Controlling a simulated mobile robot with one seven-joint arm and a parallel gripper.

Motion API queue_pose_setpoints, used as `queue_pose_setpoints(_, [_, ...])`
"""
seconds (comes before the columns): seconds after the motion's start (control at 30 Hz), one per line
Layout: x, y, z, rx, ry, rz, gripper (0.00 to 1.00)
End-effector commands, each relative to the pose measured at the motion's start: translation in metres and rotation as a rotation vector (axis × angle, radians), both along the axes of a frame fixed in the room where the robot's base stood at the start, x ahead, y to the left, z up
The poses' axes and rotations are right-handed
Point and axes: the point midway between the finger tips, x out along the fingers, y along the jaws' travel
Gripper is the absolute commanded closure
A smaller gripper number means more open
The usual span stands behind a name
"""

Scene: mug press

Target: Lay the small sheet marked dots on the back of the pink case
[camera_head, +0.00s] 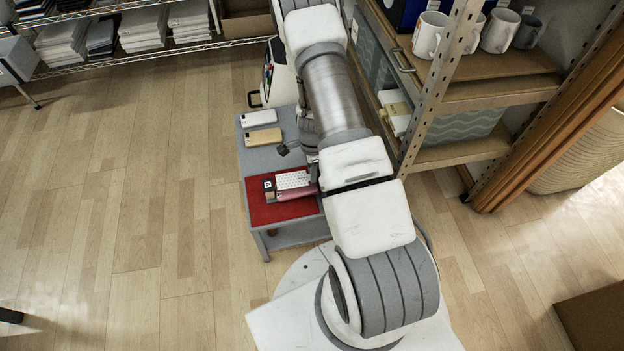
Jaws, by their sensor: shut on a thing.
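The pink case (298,194) lies on a red mat (286,211) on a small grey table. Only a strip of its pink shows. A small white sheet (291,180) with a fine dark pattern, apparently the dots sheet, is over the case; whether it touches the case I cannot tell. My gripper (313,174) is at the sheet's right end, shut on it as far as I can see. My arm hides most of the jaws. A small dark square with a white mark (268,185) is at the left end of the case.
A white case (258,118) and a tan case (263,137) lie on the table's far part (257,160). A shelf unit with mugs (430,35) stands close on the right. A wire rack with stacks (143,27) is at the back. The floor to the left is clear.

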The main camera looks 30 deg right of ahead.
Motion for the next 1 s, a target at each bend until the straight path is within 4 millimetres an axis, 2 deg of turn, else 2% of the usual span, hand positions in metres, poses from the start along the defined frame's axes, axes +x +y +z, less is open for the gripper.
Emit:
queue_pose_setpoints(0.23, [-0.001, 0.001, -0.037, 0.000, 0.001, 0.001, 1.00])
queue_pose_setpoints(0.73, [-0.001, 0.001, -0.045, 0.000, 0.001, 0.001, 1.00])
queue_pose_setpoints(0.77, [-0.001, 0.001, -0.044, 0.000, 0.000, 0.001, 0.65])
queue_pose_setpoints(0.9, [-0.001, 0.001, -0.043, 0.000, 0.000, 0.001, 0.40])
queue_pose_setpoints(1.0, [-0.001, 0.001, -0.043, 0.000, 0.001, 0.001, 0.40])
